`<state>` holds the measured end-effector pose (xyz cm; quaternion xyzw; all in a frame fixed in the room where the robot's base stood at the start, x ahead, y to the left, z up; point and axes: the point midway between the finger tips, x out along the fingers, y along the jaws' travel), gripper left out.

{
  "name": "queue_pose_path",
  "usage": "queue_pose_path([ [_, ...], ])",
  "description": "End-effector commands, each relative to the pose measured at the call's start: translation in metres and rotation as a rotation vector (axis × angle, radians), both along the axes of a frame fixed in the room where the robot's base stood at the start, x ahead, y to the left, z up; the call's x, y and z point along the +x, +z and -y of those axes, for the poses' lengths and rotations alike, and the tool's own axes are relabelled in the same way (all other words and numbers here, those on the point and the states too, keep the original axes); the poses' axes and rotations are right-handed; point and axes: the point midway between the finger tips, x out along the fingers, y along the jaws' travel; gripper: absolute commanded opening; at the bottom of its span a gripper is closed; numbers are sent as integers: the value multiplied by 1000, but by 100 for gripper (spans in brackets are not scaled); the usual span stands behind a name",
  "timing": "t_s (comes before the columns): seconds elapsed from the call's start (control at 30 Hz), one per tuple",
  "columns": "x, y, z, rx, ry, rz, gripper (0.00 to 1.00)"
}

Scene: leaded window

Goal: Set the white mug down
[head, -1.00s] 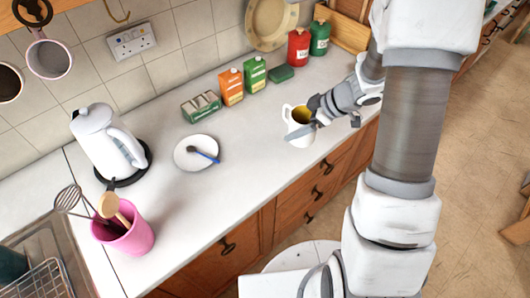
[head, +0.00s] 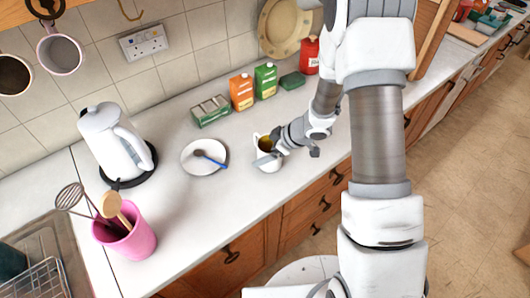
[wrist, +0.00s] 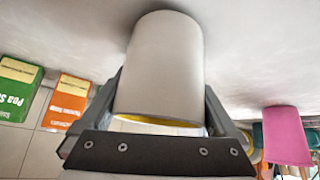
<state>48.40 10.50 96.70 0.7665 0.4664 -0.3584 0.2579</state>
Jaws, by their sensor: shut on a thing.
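The white mug (head: 265,165) is upright over the worktop, just right of the white plate (head: 190,166). Something yellow shows inside its mouth. My gripper (head: 274,153) reaches in from the right and is shut on the mug. In the wrist view the mug (wrist: 160,65) sits between the two fingers and hides much of what lies beyond. I cannot tell whether its base touches the worktop. A small blue-handled utensil (head: 214,162) lies on the plate.
The white kettle (head: 108,143) and pink utensil pot (head: 128,235) stand to the left. Orange (head: 241,92) and green (head: 265,80) cartons and a green-labelled pack (head: 210,111) line the back. The worktop (head: 215,205) in front of the plate is clear.

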Motion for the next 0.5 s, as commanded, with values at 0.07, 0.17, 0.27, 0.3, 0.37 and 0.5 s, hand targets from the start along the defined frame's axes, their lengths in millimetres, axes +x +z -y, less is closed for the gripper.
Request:
queue_pose_path([
  [0.07,0,-5,0,1,-1,1,0],
  [0.17,1,-4,0,1,-1,2,0],
  [0.27,1,-4,0,1,-1,2,0],
  [0.3,1,-4,0,1,-1,2,0],
  [0.37,1,-6,0,1,-1,2,0],
  [0.5,0,-7,0,1,-1,1,100],
])
